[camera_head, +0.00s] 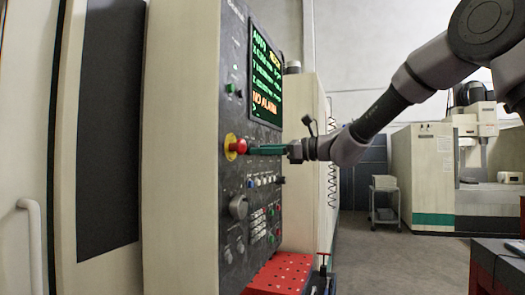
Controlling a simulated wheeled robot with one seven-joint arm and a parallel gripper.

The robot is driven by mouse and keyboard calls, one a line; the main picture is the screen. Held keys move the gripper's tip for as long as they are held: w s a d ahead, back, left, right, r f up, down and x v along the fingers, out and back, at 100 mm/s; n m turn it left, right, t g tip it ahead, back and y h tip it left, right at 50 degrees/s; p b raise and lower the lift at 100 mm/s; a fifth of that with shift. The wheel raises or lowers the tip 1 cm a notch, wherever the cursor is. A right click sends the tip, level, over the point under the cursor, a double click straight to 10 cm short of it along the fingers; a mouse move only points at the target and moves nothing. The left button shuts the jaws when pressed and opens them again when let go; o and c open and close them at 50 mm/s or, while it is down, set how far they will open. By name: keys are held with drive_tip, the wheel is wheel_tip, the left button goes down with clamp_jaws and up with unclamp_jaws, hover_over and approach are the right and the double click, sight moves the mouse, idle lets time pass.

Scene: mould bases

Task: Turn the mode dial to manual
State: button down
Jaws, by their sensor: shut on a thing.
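The machine's dark control panel (236,180) faces right, seen at a steep angle. My gripper (254,150) reaches in from the right, its green fingers level and their tips against the panel. The fingers are shut on what appears to be the mode dial, just beyond a red mushroom button (238,146) with a yellow ring. The dial itself is hidden by the fingertips and the button, so its setting cannot be read. The screen (264,78) above shows green text that seems to begin with AUTO, and NO ALARM in orange.
A large grey knob (238,207) and several small buttons sit below my gripper. A red perforated shelf (279,274) juts out under the panel. A grey cart (384,202) and another machine (427,170) stand farther back. The floor between is open.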

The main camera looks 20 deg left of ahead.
drive_tip(key=n, duration=0.4)
drive_tip(key=shift+n, duration=0.4)
idle(0.4)
drive_tip(key=shift+c, duration=2.2)
unclamp_jaws()
drive_tip(key=shift+d, duration=0.1)
drive_tip(key=d, duration=1)
drive_tip(key=shift+s+d, duration=0.3)
drive_tip(key=shift+s, duration=0.1)
